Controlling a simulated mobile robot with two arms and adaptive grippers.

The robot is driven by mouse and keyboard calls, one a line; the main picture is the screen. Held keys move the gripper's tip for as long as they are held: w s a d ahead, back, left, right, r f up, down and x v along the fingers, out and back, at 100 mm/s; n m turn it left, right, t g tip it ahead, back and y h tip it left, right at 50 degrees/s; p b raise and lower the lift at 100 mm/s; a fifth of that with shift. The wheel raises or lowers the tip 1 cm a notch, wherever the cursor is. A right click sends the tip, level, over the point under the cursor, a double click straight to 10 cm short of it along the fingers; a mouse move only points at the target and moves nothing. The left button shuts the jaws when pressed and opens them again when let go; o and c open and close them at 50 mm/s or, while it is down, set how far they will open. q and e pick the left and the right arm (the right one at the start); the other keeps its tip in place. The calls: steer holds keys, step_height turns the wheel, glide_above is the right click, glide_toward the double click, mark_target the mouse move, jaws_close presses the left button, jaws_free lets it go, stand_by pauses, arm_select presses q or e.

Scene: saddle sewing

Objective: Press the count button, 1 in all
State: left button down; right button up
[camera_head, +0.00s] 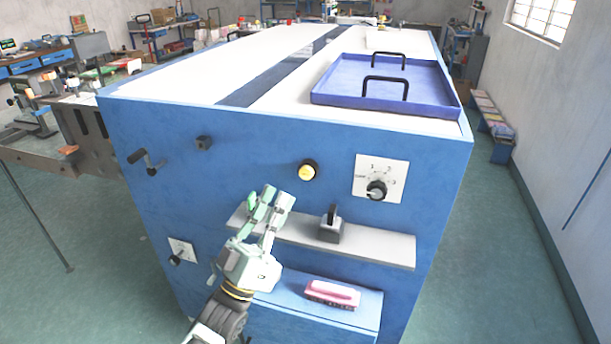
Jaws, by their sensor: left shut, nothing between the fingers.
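A round yellow button (306,172) in a black collar sits on the blue front panel of the cabinet (235,145). No lettering on it can be made out. My left gripper (274,194) is shut and empty. In the picture its fingertips are just below and left of the button, with a visible gap between them. The button is fully in view. My right gripper is not in view.
A white dial plate with a black knob (377,189) is right of the button. A grey shelf (380,246) holds a dark-handled block (331,226). A pink brush (332,293) lies lower down. A crank (147,160) sticks out at left. A blue tray (335,78) is on top.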

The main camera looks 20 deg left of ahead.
mark_target(307, 172)
arm_select(q)
steer(key=w+b, duration=0.3)
steer(key=w, duration=0.4)
steer(key=shift+w+d, duration=0.15)
steer(key=shift+w, duration=0.15)
stand_by(1.0)
steer(key=shift+w, duration=0.1)
steer(key=shift+w, duration=0.3)
steer(key=shift+w+b, duration=0.55)
steer(key=shift+b, duration=0.05)
stand_by(0.8)
steer(key=shift+s+p, duration=0.5)
steer(key=shift+s, duration=0.5)
